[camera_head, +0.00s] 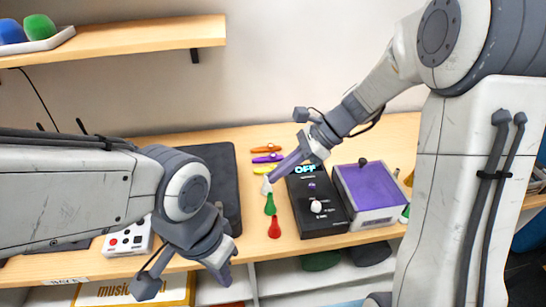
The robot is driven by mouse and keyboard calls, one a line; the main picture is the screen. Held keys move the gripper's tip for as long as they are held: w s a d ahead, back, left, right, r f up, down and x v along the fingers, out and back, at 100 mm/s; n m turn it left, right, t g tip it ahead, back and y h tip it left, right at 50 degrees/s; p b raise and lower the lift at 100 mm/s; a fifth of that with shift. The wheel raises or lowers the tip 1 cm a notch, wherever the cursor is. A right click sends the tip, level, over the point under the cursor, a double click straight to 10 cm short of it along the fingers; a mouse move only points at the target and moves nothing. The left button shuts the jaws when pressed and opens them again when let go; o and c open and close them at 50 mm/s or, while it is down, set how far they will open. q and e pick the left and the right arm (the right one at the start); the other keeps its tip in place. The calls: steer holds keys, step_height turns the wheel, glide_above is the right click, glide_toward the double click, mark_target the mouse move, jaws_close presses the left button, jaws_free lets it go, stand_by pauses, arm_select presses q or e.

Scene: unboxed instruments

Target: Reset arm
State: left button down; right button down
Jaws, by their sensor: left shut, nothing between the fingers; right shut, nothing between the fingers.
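My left gripper (222,272) reaches in from the left and hangs in front of the table's front edge, fingers pointing down. It is shut and empty. My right gripper (275,177) reaches in from the right over the middle of the table. It is shut and empty, its tip close to a small white piece (266,186); I cannot tell whether they touch. A black box (318,222) with a lit "OFF" display stands just right of and partly under the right gripper. A purple-topped box (372,190) stands right of it.
Orange, purple and yellow pieces (268,157) lie behind the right gripper; green (270,204) and red (274,228) ones lie in front. A dark pad (222,168) and a white button device (128,241) are at left. A wooden shelf (150,36) hangs above; shelving lies below the table (255,248).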

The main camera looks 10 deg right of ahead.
steer(key=s+a+n+h, duration=0.3)
steer(key=s+n+h, duration=0.5)
steer(key=s+n, duration=1.2)
steer(key=f+n, duration=0.1)
steer(key=n, duration=0.4)
steer(key=shift+s, duration=0.4)
